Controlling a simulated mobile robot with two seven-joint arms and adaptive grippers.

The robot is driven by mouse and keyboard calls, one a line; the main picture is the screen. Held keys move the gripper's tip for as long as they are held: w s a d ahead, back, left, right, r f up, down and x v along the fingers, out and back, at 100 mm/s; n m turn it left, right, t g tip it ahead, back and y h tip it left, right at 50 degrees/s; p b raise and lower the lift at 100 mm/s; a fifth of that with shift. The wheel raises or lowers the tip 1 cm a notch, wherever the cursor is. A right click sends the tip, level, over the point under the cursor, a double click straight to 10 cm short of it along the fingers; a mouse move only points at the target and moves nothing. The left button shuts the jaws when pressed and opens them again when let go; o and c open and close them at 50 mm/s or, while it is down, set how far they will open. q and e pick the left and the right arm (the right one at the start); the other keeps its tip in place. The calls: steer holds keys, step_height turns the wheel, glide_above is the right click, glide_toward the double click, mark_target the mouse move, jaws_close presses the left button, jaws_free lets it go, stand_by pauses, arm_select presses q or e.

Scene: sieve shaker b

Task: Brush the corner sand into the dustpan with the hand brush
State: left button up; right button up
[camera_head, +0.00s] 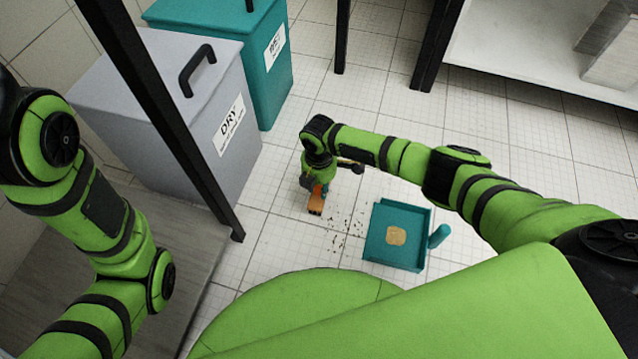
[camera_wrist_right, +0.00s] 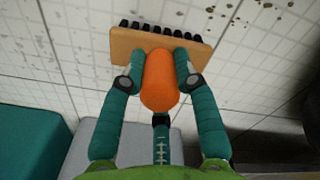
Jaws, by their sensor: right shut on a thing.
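The hand brush (camera_wrist_right: 205,47) has a wooden head, black bristles and an orange handle. My right gripper (camera_wrist_right: 160,75) is shut on the orange handle. In the head view my right gripper (camera_head: 318,190) holds the brush (camera_head: 315,204) low at the floor, left of the sand; I cannot tell if the bristles touch. Loose sand (camera_head: 338,236) lies as scattered dark specks on the tiles between brush and dustpan. The teal dustpan (camera_head: 378,252) lies on the floor to the right, its handle at the right, with a tan patch of sand (camera_head: 396,236) in it. My left gripper is out of view.
A grey bin marked DRY (camera_head: 190,130) and a teal bin (camera_head: 268,85) stand at the left and back. A black post (camera_head: 222,205) stands near the brush. A white shelf (camera_head: 530,65) is at the back right. Open tiled floor lies behind the dustpan.

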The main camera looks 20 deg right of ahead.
steer(key=shift+s+d+r+p, duration=0.2)
steer(key=shift+s+d+p, duration=0.3)
steer(key=shift+d+p, duration=0.35)
steer(key=shift+s+d+p, duration=0.65)
steer(key=shift+d+p, duration=0.2)
steer(key=shift+p, duration=0.05)
steer(key=shift+s+d+p, duration=0.45)
steer(key=shift+d+p, duration=0.1)
steer(key=shift+d, duration=0.2)
steer(key=shift+s+d+f, duration=0.1)
steer(key=shift+f, duration=0.05)
